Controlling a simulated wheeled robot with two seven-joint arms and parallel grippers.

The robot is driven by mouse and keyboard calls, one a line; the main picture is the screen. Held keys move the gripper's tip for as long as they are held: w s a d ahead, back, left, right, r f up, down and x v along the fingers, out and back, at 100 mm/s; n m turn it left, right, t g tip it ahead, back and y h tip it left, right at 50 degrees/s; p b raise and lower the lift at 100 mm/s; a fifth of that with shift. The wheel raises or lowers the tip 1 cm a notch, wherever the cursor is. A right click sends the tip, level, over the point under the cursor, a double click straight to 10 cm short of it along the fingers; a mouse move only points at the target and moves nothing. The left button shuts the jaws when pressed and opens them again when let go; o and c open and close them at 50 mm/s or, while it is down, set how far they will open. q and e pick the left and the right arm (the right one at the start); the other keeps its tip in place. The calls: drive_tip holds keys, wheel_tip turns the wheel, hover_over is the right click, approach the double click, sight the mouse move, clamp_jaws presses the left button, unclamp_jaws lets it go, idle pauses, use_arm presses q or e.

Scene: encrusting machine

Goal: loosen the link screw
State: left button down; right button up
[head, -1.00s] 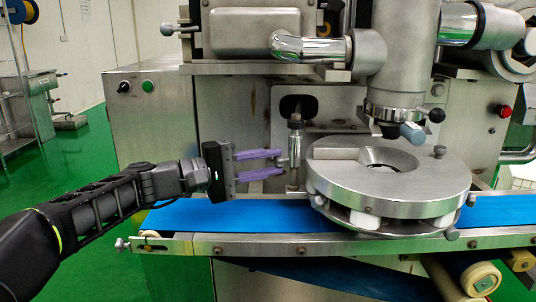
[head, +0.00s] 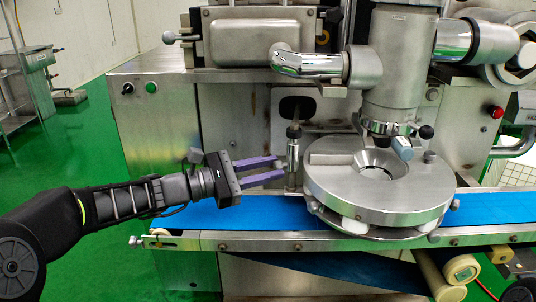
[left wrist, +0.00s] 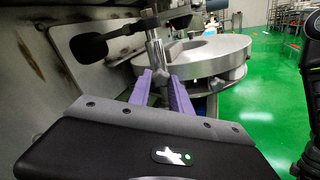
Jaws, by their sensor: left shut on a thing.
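My left gripper (head: 281,168) has two purple fingers and reaches in from the left to the metal upright post (head: 294,158) beside the round plate. Its fingertips are shut on a small grey link screw (head: 282,162) on the left side of the post. The fingers mostly hide the screw. In the left wrist view, the purple fingers (left wrist: 160,88) point at the post (left wrist: 155,52), which stands straight ahead between their tips. The screw is too small and covered to make out there. My right gripper is in neither view.
The round metal plate (head: 400,203) sits just right of the post, over the blue belt (head: 240,211). The machine housing (head: 155,125) stands behind the gripper.

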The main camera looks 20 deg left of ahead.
use_arm(q)
drive_tip(key=n+p, duration=0.7)
drive_tip(key=p, duration=0.3)
drive_tip(key=shift+s+r+n, duration=0.1)
drive_tip(key=shift+r+n, duration=0.05)
drive_tip(key=shift+n, duration=0.25)
drive_tip(key=shift+f+n+p, duration=0.2)
drive_tip(key=shift+n+p, duration=0.4)
drive_tip(key=c, duration=1.2)
unclamp_jaws()
drive_tip(key=shift+a, duration=0.1)
drive_tip(key=v, duration=0.7)
drive_tip(key=shift+s+a, duration=0.2)
drive_tip(key=shift+s, duration=0.05)
